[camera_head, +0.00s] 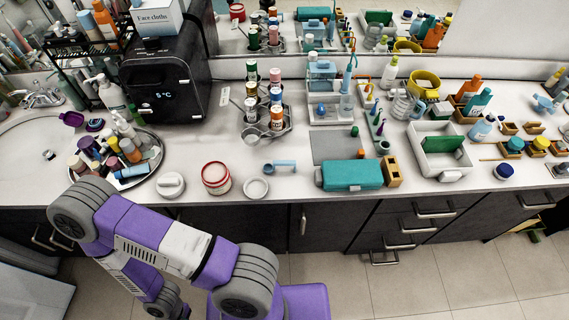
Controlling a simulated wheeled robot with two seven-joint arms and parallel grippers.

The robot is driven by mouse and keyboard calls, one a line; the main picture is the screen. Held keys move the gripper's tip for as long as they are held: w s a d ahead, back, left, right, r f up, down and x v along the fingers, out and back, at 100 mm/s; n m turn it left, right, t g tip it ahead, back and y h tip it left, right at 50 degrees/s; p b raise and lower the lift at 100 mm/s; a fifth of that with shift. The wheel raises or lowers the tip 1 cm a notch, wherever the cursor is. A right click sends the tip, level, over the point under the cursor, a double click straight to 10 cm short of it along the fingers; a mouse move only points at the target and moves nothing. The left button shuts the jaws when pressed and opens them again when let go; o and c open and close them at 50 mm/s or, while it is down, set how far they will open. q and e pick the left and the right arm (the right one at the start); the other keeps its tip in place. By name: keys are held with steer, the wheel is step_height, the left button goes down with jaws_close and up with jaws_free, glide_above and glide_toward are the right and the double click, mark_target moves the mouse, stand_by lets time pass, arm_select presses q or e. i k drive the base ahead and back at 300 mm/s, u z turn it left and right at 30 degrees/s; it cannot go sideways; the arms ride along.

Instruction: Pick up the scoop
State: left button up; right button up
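A small light-blue scoop (280,167) lies on the white vanity top near the front edge, its round cup to the left and its handle pointing right. It is uncovered, and nothing is touching it that I can see. A purple and grey arm of mine is in the lower left, in front of the counter and well short of the scoop. No gripper fingers show on it, and my other gripper is not in the picture either.
A red-rimmed jar (216,178), a white lid (171,185) and a white ring-like dish (256,188) stand left of the scoop. A teal case (351,175) lies to its right. A tiered bottle stand (265,127) is behind.

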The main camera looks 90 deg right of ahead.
mark_target(268, 168)
steer(key=k, duration=1.05)
steer(key=z, duration=0.1)
